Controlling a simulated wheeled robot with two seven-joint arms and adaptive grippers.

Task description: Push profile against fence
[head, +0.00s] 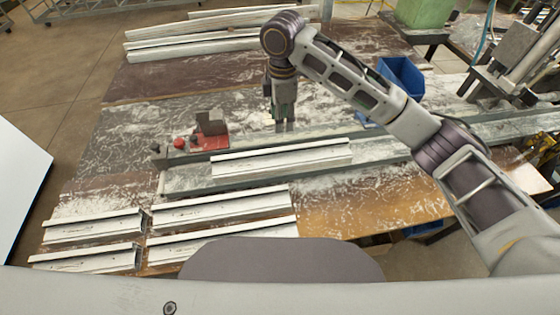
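A white profile (282,160) lies lengthwise on the bench bed, in front of the long grey fence rail (325,134). Its back edge runs close along the rail, but I cannot tell whether they touch. My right gripper (285,127) points down just behind the profile, over or near the rail, and looks apart from the profile. Its fingers are small and dark, and I cannot tell whether they are open. A red clamp (211,137) with a grey block sits at the left end of the rail, beside a red knob (180,143). My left gripper is out of view.
Several more white profiles (220,208) lie at the front left of the table. Long white profiles (195,43) are stacked at the back. A blue bin (401,77) stands behind my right arm. Machine parts (515,55) stand at the right. The dusty tabletop (140,130) left of the clamp is clear.

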